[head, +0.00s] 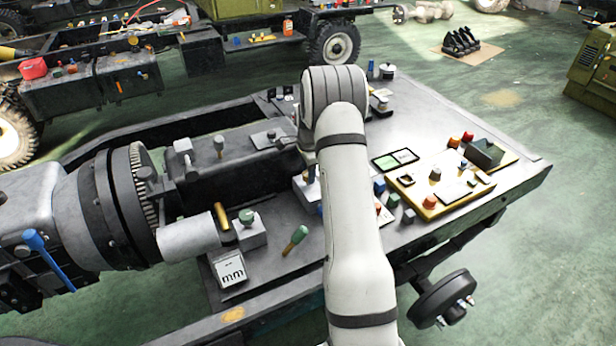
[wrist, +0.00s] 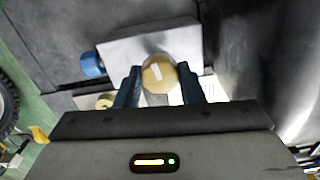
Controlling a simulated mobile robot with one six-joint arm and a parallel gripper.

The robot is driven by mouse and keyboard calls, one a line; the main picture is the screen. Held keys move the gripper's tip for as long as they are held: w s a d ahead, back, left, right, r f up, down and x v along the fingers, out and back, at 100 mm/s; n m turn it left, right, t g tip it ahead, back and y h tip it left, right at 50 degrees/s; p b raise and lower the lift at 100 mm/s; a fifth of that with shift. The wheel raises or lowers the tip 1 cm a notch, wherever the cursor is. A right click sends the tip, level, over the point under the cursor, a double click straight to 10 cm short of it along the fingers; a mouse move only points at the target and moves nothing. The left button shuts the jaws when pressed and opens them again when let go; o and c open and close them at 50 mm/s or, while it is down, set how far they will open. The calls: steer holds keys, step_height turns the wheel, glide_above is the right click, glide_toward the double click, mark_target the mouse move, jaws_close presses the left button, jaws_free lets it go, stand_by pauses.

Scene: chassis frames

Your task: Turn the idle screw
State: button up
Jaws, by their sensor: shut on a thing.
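In the wrist view, a round tan-brass knob with a pale bar across its face, which looks like the idle screw (wrist: 158,75), stands at a light grey block (wrist: 140,46). My gripper (wrist: 159,82) has its two dark blue fingers on either side of the knob and is shut on it. A blue knob (wrist: 91,64) sticks out of the block's left side. In the head view, a pale block (head: 306,188) shows partly beside my arm. My arm hides the knob and my gripper there.
The steel bench (head: 285,262) carries a gold-handled part (head: 221,216), a green-handled tool (head: 295,239) and a yellow board (head: 452,186) with several knobs close to my arm. A large geared drum (head: 125,205) stands at left.

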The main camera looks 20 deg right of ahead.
steer(key=n+b, duration=0.1)
steer(key=n, duration=0.2)
steer(key=shift+f+n+b, duration=0.1)
steer(key=shift+n+b, duration=0.25)
steer(key=shift+n, duration=0.05)
steer(key=n+b, duration=0.1)
steer(key=n, duration=0.2)
steer(key=shift+n, duration=0.3)
steer(key=n+b, duration=0.1)
steer(key=n, duration=0.2)
steer(key=shift+n, duration=0.4)
steer(key=n+b, duration=0.1)
steer(key=n, duration=1)
steer(key=shift+n+b, duration=0.3)
steer(key=shift+b, duration=0.1)
steer(key=n, duration=0.3)
steer(key=shift+n, duration=2.1)
